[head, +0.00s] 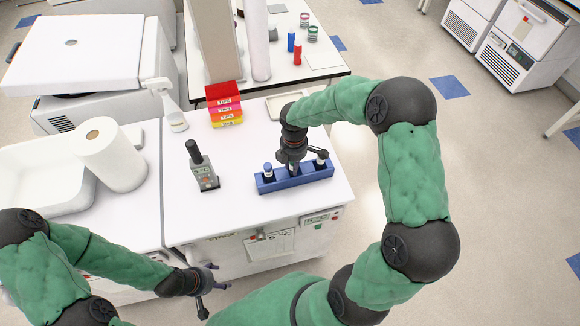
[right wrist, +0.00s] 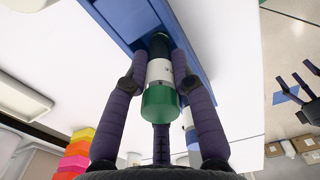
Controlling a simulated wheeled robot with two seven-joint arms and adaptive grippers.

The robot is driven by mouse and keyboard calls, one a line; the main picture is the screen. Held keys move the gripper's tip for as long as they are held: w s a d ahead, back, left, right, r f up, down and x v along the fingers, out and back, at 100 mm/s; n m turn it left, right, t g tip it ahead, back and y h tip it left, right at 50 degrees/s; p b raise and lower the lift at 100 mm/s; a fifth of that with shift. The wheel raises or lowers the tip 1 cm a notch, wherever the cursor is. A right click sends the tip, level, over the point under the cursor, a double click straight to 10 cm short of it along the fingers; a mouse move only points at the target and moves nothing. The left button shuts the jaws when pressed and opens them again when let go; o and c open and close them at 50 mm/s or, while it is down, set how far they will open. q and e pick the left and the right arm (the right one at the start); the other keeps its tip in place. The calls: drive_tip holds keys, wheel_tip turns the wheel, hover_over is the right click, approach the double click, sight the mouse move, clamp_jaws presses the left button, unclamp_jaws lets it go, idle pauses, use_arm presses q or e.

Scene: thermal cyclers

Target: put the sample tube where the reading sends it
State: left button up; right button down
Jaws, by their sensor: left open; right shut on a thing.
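A blue rack (head: 296,182) stands near the bench's front right corner and holds several tubes. My right gripper (head: 293,163) points down into its middle. In the right wrist view, its fingers (right wrist: 160,75) are closed around a sample tube with a green cap (right wrist: 159,102) and white label; the tube's lower end is at the rack (right wrist: 125,20). A blue-capped tube (head: 268,171) stands at the rack's left end, another tube (head: 320,164) at its right. A dark-topped handheld meter (head: 204,173) stands left of the rack; its reading is too small. My left gripper (head: 211,287) is open and empty before the bench.
Stacked coloured boxes (head: 224,104), a spray bottle (head: 171,108) and a shallow tray (head: 279,104) stand behind. A paper roll (head: 107,153) and white basin (head: 40,177) are at left. Red and blue tubes (head: 297,54) stand further back. Bench between meter and rack is clear.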

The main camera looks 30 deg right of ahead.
drive_tip(key=shift+d, duration=0.45)
drive_tip(key=shift+f, duration=0.15)
drive_tip(key=shift+a, duration=0.15)
drive_tip(key=c, duration=1.1)
unclamp_jaws()
use_arm(q)
drive_tip(key=shift+d, duration=0.3)
use_arm(e)
drive_tip(key=shift+o, duration=0.3)
drive_tip(key=shift+r, duration=0.25)
use_arm(q)
wheel_tip(320, 180, up, 2)
drive_tip(key=shift+r+p, duration=0.2)
drive_tip(key=shift+p, duration=0.9)
use_arm(e)
wheel_tip(320, 180, up, 12)
drive_tip(key=shift+f, duration=0.1)
